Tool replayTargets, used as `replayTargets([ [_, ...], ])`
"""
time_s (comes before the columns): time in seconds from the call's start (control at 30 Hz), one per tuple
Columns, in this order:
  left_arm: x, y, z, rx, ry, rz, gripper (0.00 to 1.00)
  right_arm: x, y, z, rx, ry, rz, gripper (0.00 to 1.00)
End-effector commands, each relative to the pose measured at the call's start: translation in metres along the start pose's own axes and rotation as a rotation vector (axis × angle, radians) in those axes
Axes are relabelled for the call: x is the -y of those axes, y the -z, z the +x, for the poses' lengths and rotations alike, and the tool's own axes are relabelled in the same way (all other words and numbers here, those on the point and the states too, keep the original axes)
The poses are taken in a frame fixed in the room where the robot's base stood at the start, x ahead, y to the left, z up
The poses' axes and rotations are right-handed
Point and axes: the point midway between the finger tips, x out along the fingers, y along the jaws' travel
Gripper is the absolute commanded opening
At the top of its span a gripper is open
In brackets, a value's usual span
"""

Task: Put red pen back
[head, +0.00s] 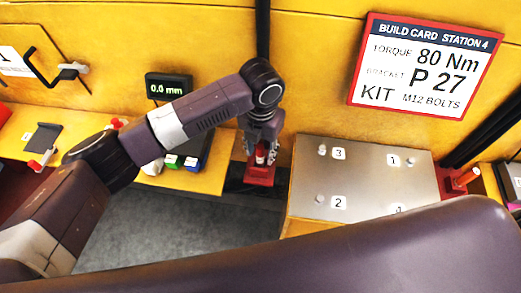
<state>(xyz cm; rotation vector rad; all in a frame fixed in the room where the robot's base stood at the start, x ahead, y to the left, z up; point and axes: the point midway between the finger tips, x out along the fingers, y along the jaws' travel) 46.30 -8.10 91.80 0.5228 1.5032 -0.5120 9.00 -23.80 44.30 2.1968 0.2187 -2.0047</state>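My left gripper (261,150) points down over a small red block-shaped holder (260,175), between the left bench and the grey plate. A small red and white piece, seemingly the red pen (260,157), shows between its fingers, upright just above or in the holder. The view is too small to tell whether the fingers press on it or whether its lower end is seated. My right gripper is not in view. A dark purple arm link of mine covers the bottom of the view.
A grey plate (365,180) with numbered pegs lies right of the holder. An orange-red cylinder (467,177) stands in another red holder at the far right. A 0.0 mm display (168,87) and small coloured blocks (181,162) are left. A build card (425,66) hangs behind.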

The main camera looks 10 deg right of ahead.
Motion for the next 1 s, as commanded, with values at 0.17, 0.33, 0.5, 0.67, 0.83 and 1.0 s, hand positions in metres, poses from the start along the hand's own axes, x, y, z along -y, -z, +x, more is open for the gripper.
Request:
replayTargets([
  [0.17, 0.000, -0.002, -0.021, 0.005, 0.000, 0.002, 0.36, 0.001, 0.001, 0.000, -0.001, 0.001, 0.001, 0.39],
  [0.33, 0.000, -0.002, -0.058, 0.006, -0.001, 0.002, 0.36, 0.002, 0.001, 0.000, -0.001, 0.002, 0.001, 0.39],
  [0.5, 0.000, -0.001, -0.092, 0.004, -0.001, 0.001, 0.36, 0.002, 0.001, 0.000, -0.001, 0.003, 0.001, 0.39],
  [0.67, 0.000, -0.001, -0.112, 0.002, 0.000, 0.001, 0.36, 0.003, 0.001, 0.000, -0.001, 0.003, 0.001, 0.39],
  [0.83, 0.000, 0.000, -0.123, 0.001, -0.001, 0.000, 0.36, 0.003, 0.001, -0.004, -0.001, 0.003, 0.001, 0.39],
  [1.0, 0.000, 0.000, -0.137, 0.001, 0.000, 0.000, 0.36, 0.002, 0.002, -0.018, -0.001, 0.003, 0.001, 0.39],
])
